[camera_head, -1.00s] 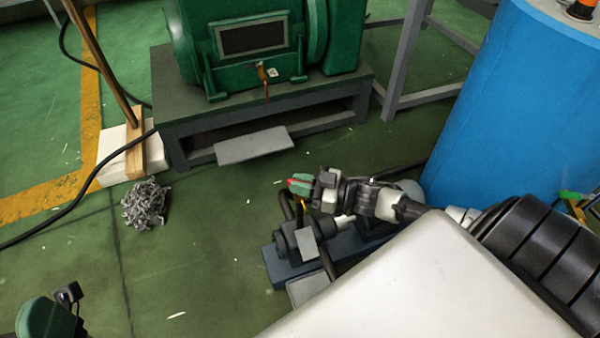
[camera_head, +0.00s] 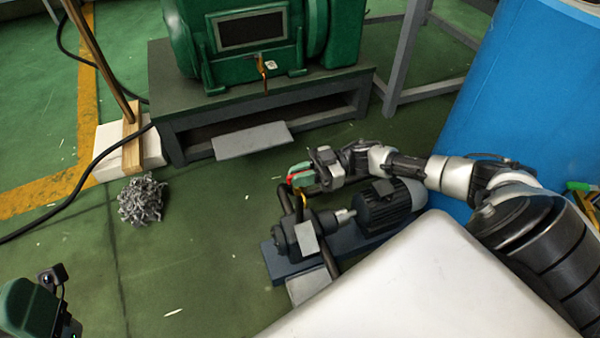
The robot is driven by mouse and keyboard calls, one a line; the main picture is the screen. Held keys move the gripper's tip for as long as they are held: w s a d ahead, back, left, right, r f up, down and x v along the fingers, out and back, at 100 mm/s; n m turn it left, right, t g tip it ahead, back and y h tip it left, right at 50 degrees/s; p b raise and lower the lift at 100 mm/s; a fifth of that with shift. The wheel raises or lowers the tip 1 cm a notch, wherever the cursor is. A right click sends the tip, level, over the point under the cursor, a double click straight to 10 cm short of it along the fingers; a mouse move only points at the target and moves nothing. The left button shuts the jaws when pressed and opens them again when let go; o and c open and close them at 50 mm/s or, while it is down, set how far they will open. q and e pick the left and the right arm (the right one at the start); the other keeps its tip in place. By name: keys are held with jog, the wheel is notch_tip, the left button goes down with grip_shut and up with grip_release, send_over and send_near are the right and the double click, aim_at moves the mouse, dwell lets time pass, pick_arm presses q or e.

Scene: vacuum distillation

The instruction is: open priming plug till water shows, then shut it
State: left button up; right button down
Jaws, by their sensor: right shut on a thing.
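The small pump (camera_head: 292,238) sits on a blue base on the floor, with its dark ribbed motor (camera_head: 384,208) to the right. My right gripper (camera_head: 299,176) is above the pump's upright pipe, shut on a small part there, which I take to be the priming plug. The plug is mostly hidden by the jaws; a red bit and a yellow bit show at and just below them. I cannot make out any water at the plug.
A green machine (camera_head: 255,35) stands on a grey stand (camera_head: 170,125) behind the pump. A large blue tank (camera_head: 515,105) is at the right. Grey shavings (camera_head: 142,200), a white block (camera_head: 152,150) and a black cable lie at the left. The left floor is mostly clear.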

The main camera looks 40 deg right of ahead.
jog(key=shift+a, duration=0.1)
dwell(0.3)
jog(key=c, duration=1.2)
grip_release()
jog(key=shift+o, duration=0.2)
jog(key=p+v, duration=0.1)
jog(key=v, duration=1)
jog(key=shift+w+a, duration=0.1)
jog(key=shift+w, duration=0.05)
